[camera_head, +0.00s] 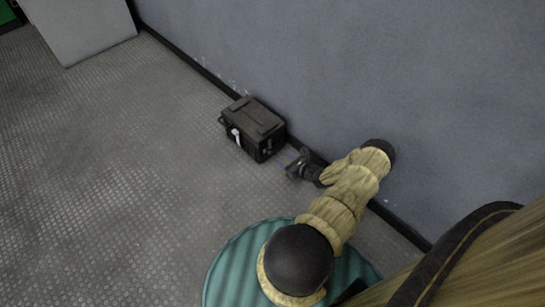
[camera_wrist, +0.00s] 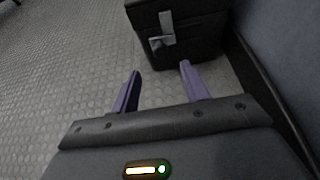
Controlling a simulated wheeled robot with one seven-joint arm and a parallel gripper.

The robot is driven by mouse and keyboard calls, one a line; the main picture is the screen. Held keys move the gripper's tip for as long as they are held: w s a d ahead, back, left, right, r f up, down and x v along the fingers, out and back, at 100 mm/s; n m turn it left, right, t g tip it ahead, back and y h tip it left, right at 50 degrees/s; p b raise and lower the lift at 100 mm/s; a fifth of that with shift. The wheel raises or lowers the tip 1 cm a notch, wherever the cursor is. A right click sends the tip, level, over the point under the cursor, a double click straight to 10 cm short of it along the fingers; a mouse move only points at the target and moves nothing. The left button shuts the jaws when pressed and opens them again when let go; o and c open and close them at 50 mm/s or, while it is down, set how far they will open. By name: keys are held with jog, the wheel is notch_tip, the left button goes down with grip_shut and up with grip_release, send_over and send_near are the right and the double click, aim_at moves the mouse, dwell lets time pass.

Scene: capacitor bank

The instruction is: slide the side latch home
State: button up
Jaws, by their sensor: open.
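A black case (camera_head: 254,125) stands on the floor close to the wall; part of it shows at the top of the wrist view (camera_wrist: 195,42). A grey metal side latch (camera_wrist: 165,30) is on the case face towards my gripper, with an arm and a small plate at its lower end. In the head view this latch is small on the case's right end. My gripper (camera_wrist: 160,67) is open and empty, its two purple fingers pointing at that face. It is short of the case, with floor visible between the fingers. In the head view it is right of the case.
A pale latch (camera_head: 236,136) is on the case's front-left face. The grey wall (camera_head: 330,60) with its dark skirting runs close behind the case and beside my arm. The textured floor (camera_head: 120,150) to the left is clear. A pale panel (camera_head: 80,25) stands at the far left.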

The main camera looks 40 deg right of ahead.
aim_at(271, 153)
jog(key=b+x, duration=0.4)
jog(key=x, duration=0.4)
jog(key=shift+w+f, duration=0.15)
jog(key=shift+w, duration=0.2)
jog(key=shift+a, duration=0.1)
grip_shut()
